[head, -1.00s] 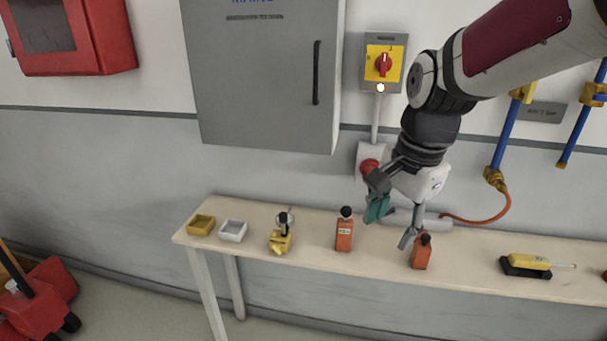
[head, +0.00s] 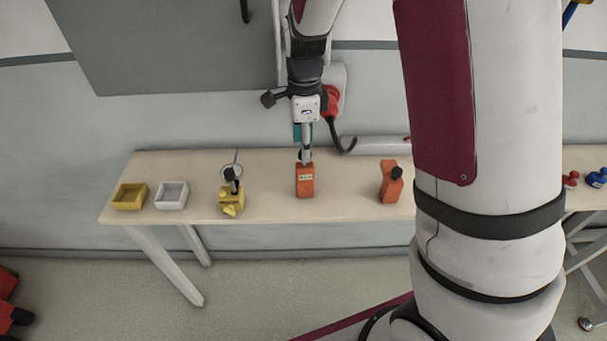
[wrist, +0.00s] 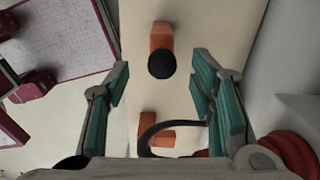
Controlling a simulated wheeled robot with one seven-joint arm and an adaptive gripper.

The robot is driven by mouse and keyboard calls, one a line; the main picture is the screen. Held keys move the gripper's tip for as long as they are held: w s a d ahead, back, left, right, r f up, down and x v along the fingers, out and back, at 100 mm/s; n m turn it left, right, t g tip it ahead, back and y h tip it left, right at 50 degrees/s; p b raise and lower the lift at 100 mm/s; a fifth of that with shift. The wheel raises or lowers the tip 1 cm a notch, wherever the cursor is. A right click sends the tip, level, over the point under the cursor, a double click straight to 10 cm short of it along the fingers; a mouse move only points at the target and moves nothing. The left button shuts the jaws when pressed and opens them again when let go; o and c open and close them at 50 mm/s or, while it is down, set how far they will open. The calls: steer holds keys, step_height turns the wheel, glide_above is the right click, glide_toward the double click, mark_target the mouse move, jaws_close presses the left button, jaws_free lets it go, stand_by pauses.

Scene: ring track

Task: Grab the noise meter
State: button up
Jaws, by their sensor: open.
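Two orange devices with black tops stand on the table. The left one, with a small pale display, I take as the noise meter (head: 305,182); it stands upright. My gripper (head: 305,152) is right above it, pointing down, and hides its black ball top in the head view. In the wrist view the noise meter (wrist: 161,38) lies ahead, its round black ball between the lines of the open teal-padded fingers (wrist: 160,85). The fingers are apart and hold nothing. Whether they flank the ball cannot be told. The other orange device (head: 390,182) stands to the right.
On the pale table (head: 265,208), a yellow tray (head: 130,196), a white tray (head: 172,195) and a yellow instrument (head: 231,200) stand left. A red plug (head: 331,102) with a black cable hangs on the wall behind. Red and blue items (head: 597,178) are far right.

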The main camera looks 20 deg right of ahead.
mark_target(305, 165)
step_height(305, 165, down, 8)
steer(key=shift+w+d+f, duration=0.1)
steer(key=shift+f, duration=0.05)
stand_by(0.4)
steer(key=shift+c, duration=0.2)
jaws_close()
